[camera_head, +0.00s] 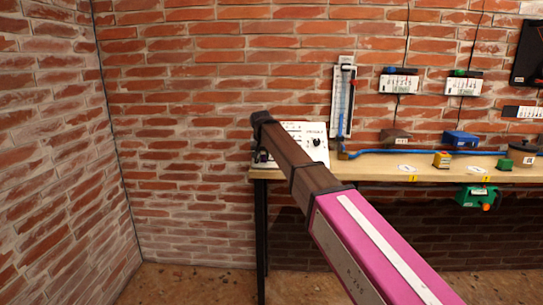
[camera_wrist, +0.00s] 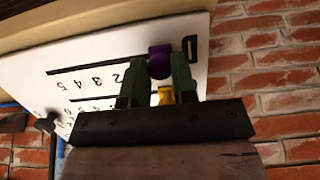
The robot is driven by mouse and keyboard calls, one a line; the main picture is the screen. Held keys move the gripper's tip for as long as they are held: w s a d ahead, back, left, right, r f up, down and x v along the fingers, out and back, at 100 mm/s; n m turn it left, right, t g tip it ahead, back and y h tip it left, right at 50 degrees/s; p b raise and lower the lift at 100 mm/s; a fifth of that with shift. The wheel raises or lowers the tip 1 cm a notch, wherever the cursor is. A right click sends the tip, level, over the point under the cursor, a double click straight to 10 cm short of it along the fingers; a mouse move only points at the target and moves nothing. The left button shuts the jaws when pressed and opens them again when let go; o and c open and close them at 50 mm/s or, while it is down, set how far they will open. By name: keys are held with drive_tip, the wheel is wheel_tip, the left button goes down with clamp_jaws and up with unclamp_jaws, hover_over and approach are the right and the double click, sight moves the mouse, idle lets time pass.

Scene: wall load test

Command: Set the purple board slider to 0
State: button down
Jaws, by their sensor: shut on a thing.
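The white slider board (camera_head: 314,135) stands at the left end of the workbench, partly hidden behind my arm. It fills the upper left of the wrist view (camera_wrist: 60,55), tilted. The purple slider (camera_wrist: 159,62) sits towards the right end of its black track, to the right of the printed 2. Its exact mark is hidden by my fingers. My gripper (camera_wrist: 158,82) is shut on the purple slider, with one green finger on each side. A yellow slider (camera_wrist: 166,95) shows below it between the fingers. The fingers cannot be made out in the head view.
A black knob (camera_wrist: 44,124) sticks out of the board. Brick wall (camera_wrist: 265,60) lies to the right in the wrist view. On the workbench (camera_head: 365,172) to the right are a blue cable (camera_head: 410,151), a yellow block (camera_head: 441,159) and other devices.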

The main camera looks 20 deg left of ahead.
drive_tip(key=shift+a, duration=0.2)
drive_tip(key=c, duration=0.9)
unclamp_jaws()
drive_tip(key=shift+s+r, duration=0.1)
drive_tip(key=v, duration=1)
drive_tip(key=shift+s+r, duration=0.15)
drive_tip(key=shift+r, duration=0.15)
